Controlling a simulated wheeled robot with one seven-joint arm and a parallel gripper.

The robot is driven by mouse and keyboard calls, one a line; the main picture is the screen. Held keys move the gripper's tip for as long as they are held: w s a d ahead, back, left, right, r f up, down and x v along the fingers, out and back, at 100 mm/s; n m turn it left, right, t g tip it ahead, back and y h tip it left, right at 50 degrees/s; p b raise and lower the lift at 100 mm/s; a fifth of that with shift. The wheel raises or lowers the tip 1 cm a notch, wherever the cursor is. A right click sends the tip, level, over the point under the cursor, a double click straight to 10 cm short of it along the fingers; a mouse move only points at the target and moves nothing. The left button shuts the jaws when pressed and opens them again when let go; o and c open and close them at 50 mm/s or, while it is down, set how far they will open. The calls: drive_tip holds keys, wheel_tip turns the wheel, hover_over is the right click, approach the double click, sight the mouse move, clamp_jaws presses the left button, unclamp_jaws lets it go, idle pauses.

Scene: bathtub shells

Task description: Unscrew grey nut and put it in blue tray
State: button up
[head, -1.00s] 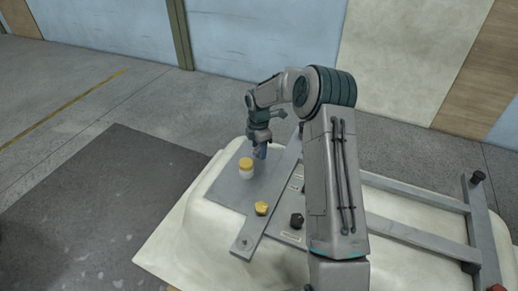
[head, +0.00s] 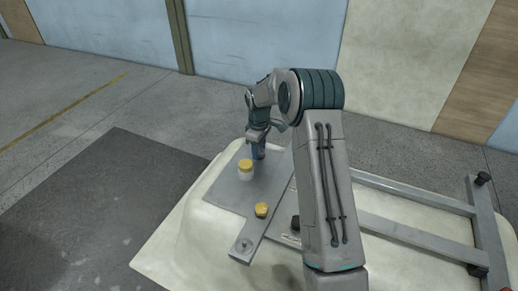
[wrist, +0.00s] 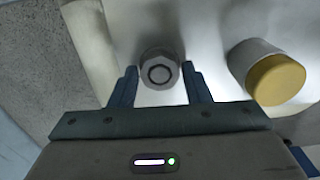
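A grey six-sided nut (wrist: 159,70) with a dark ring on its face shows in the wrist view, on a pale surface. My gripper (wrist: 160,72) is open, with one blue finger on each side of the nut and small gaps between. I cannot tell how far the fingertips reach down beside it. In the head view my gripper (head: 258,153) points down over the far part of the grey plate, and the nut is hidden there. No blue tray shows in either view.
A yellow knob (head: 261,210) sits nearer on the grey plate (head: 225,182). Grey bars (head: 415,235) cross the cream shell (head: 185,250) at right.

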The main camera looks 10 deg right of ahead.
drive_tip(key=c, duration=0.6)
drive_tip(key=shift+n, duration=0.8)
drive_tip(key=shift+r+p, duration=1.65)
drive_tip(key=shift+r, duration=0.85)
